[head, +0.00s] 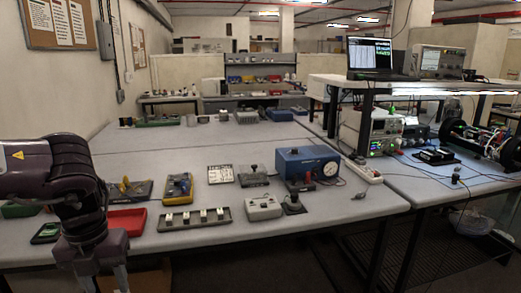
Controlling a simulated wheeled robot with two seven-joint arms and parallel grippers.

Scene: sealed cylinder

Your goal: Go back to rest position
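My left arm comes in from the left, bent at a dark purple-grey joint, with my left gripper (104,281) pointing down at the near left edge of the table. Its two grey fingers stand apart with a gap between them, and nothing shows between them. The fingertips run out of the bottom of the picture. My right gripper is not in view.
The grey table (330,215) holds a red tray (126,222), a dark tray with small pieces (194,219), a light grey box (263,208) and a blue gauge box (306,163). A right-hand bench carries an apparatus with black end rings (482,140). The table's near right is clear.

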